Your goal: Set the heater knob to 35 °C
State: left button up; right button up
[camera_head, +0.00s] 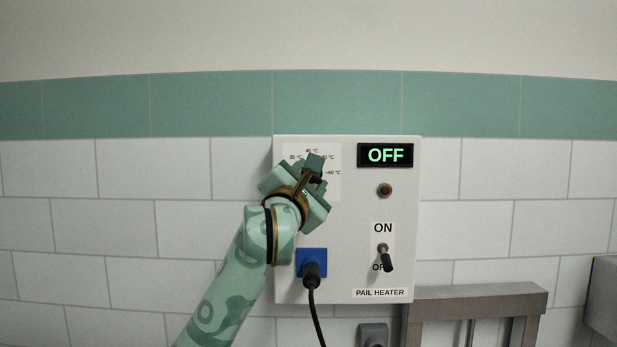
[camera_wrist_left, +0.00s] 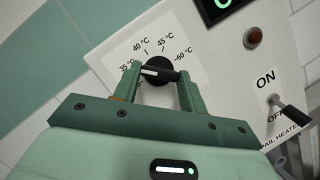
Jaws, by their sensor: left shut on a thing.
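My left gripper (camera_wrist_left: 160,77) is shut on the knob's black bar, with one finger at each end. A white mark on the bar lies on its left half, toward the 35 °C side; its exact setting is hard to tell. In the head view my left gripper (camera_head: 314,173) covers the knob and part of the dial plate (camera_head: 330,150). My right gripper is not in view.
The heater box (camera_head: 350,220) hangs on a tiled wall. Its display (camera_head: 385,155) reads OFF, above a dark red lamp (camera_head: 384,190). The toggle switch (camera_head: 386,258) points down. A black plug (camera_head: 312,272) sits in a blue socket below my gripper. A metal frame (camera_head: 475,302) stands lower right.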

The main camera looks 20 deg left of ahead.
pick_arm(q)
jog(key=o, duration=1)
jog(key=b+v, duration=0.4)
jog(key=v, duration=1.2)
jog(key=shift+s, duration=0.2)
jog(key=shift+f, duration=0.1)
